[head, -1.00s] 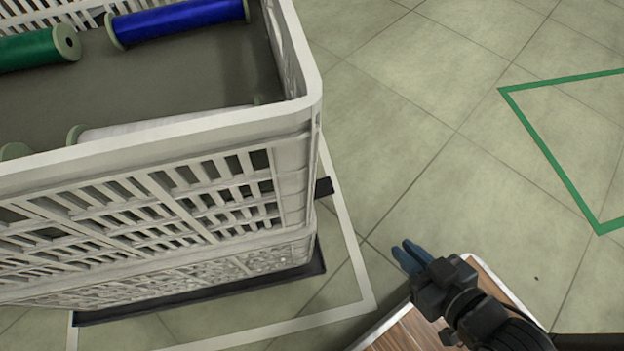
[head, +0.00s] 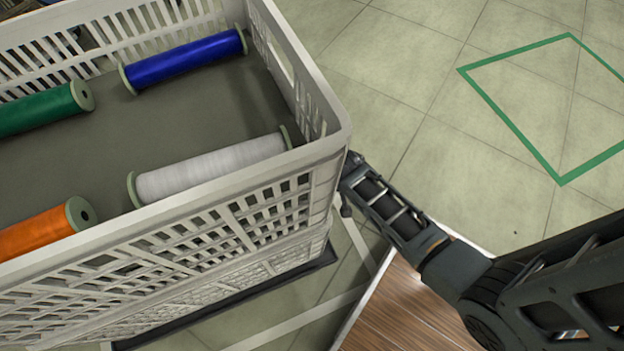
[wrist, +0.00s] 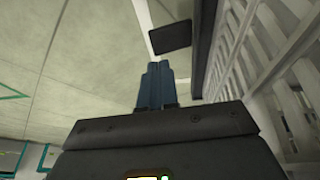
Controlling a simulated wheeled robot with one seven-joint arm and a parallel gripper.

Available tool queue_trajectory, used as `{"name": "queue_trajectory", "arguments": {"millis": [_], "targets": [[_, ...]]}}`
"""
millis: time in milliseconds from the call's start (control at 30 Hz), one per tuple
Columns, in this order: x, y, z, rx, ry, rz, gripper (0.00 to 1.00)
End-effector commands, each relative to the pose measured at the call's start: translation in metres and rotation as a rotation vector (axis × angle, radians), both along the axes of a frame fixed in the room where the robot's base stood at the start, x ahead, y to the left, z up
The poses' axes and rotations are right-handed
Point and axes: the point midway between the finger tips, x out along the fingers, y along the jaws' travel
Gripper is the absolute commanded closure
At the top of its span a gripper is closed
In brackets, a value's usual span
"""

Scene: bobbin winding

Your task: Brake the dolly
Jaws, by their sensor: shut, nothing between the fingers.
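The dolly (head: 232,303) shows as a dark low edge under the white slatted crate stack (head: 240,225) in the head view. In the wrist view its dark edge (wrist: 204,48) runs along the foot of the crate wall. A small dark plate (wrist: 170,38), which looks like the brake pedal, sticks out beside that edge. My gripper's blue fingers (wrist: 155,84) are shut and empty, pointing toward the plate. The plate appears just beyond the fingertips; I cannot tell whether they touch. In the head view the crate's corner hides the fingers and the plate.
The crate holds blue (head: 187,60), green (head: 40,110), white (head: 210,168) and orange (head: 40,232) bobbins. A wood-topped surface (head: 410,315) lies under my arm. A green floor outline (head: 510,120) at the right encloses bare floor.

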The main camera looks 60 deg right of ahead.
Motion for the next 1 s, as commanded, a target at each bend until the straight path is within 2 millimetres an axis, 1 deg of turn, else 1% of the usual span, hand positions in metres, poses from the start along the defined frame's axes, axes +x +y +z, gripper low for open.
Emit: {"name": "queue_trajectory", "arguments": {"millis": [100, 200, 633, 767, 1000], "targets": [[0.008, -0.009, 0.003, 0.009, 0.031, -0.025, 1.0], [0.01, -0.011, 0.003, 0.013, 0.044, -0.034, 1.0], [0.011, -0.013, 0.0, 0.015, 0.048, -0.036, 1.0], [0.013, -0.015, -0.012, 0.015, 0.048, -0.037, 1.0], [0.021, -0.024, -0.054, 0.014, 0.049, -0.038, 1.0]]}}
